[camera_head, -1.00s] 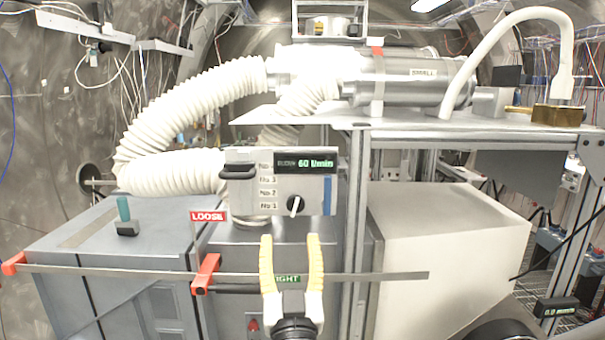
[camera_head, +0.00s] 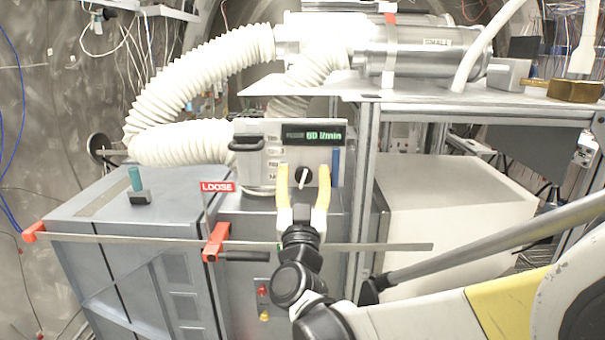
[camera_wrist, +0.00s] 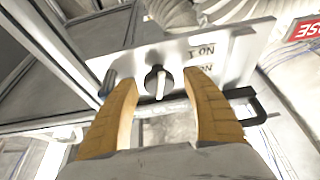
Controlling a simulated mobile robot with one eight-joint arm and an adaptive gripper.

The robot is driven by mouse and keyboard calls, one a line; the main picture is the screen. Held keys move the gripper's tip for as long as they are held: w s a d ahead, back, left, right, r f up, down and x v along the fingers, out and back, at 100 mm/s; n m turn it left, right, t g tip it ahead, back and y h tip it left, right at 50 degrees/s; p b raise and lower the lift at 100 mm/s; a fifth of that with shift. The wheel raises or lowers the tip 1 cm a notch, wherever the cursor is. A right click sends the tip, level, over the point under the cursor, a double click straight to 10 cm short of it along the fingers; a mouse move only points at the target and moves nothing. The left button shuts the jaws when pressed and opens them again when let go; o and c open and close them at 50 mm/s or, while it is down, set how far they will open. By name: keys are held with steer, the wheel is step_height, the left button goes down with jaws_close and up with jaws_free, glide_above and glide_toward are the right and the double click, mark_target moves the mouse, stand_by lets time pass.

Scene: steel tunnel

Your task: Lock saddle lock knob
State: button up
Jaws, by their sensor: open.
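A red bar clamp (camera_head: 215,243) with a black handle (camera_head: 247,257) sits on a long flat metal bar, near a red "LOOSE" sign (camera_head: 217,186). I cannot tell for certain which part is the saddle lock knob. My gripper (camera_head: 303,170) is open and empty, in front of the grey control box; in the head view its yellow fingers flank the black dial (camera_head: 303,178) with a white pointer. The wrist view shows the dial (camera_wrist: 158,82) between and beyond the fingertips, apart from them. A green label on the bar is almost wholly hidden behind my gripper.
The grey control box (camera_head: 246,170) reads 60 l/min. The metal bar (camera_head: 120,239) crosses in front of grey cabinets. White ribbed hoses (camera_head: 180,143) are at the left and above. A metal table frame and a white block (camera_head: 460,215) stand at the right.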

steer(key=c, duration=1.2)
steer(key=shift+m, duration=0.5)
steer(key=m+h, duration=0.1)
steer(key=m, duration=0.1)
steer(key=m+h, duration=0.2)
steer(key=m, duration=0.1)
steer(key=shift+g+b, duration=0.3)
steer(key=shift+b, duration=0.1)
steer(key=m+g+h, duration=0.1)
steer(key=m, duration=0.2)
steer(key=m+g+h, duration=0.1)
steer(key=m, duration=0.2)
steer(key=shift+d+m+h, duration=0.15)
steer(key=shift+m+h, duration=0.15)
steer(key=m+g, duration=0.1)
steer(key=m, duration=0.1)
steer(key=m+p, duration=0.1)
steer(key=m, duration=0.2)
steer(key=shift+g+h, duration=0.4)
steer(key=shift+d+f+m+g+p, duration=0.15)
steer(key=shift+m+g+p, duration=0.6)
steer(key=shift+m, duration=1.15)
